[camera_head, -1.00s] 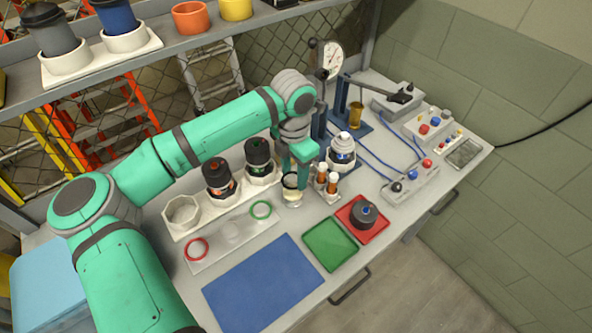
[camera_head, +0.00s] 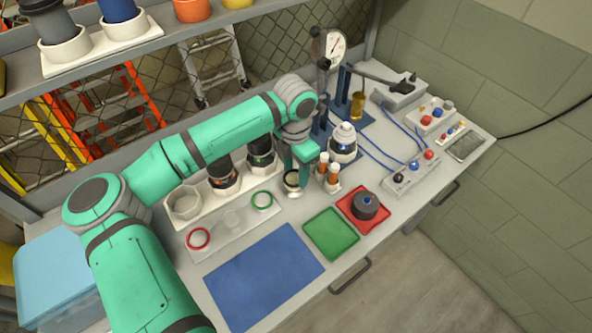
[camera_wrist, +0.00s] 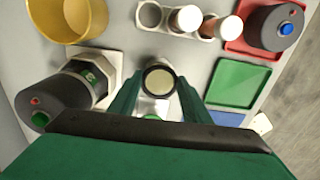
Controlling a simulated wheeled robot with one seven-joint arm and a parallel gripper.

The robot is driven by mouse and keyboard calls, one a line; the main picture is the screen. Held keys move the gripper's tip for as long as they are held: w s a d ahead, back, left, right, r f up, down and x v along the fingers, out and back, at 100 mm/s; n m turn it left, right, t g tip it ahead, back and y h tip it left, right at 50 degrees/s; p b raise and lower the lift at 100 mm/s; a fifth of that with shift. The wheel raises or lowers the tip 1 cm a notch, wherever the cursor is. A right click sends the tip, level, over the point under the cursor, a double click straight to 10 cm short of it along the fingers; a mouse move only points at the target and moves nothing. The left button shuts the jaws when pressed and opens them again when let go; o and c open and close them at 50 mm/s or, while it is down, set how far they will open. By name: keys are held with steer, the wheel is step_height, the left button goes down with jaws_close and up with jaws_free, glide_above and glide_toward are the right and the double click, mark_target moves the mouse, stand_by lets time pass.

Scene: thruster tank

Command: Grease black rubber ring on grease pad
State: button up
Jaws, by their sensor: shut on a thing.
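My gripper (camera_head: 292,180) points down over the bench and is shut on the black rubber ring (camera_head: 291,176). In the wrist view the black ring (camera_wrist: 145,78) sits between the two green fingertips (camera_wrist: 158,86). The cream grease pad (camera_wrist: 159,82) shows through the ring's opening, so the ring lies over the pad, about centred. In the head view the pad's pale round dish (camera_head: 293,191) is right under the fingertips. I cannot tell whether ring and pad touch.
A rack with orange-brown tubes (camera_head: 329,171) stands close to the right of my gripper. Black canisters (camera_head: 224,178) in white holders stand to the left. A clear tray holds a red ring (camera_head: 198,238) and a green ring (camera_head: 262,200). The blue mat (camera_head: 264,277) in front is bare.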

steer(key=shift+f, duration=0.6)
stand_by(1.1)
steer(key=n, duration=0.4)
steer(key=shift+n, duration=0.3)
steer(key=m, duration=0.9)
steer(key=shift+a+f, duration=0.1)
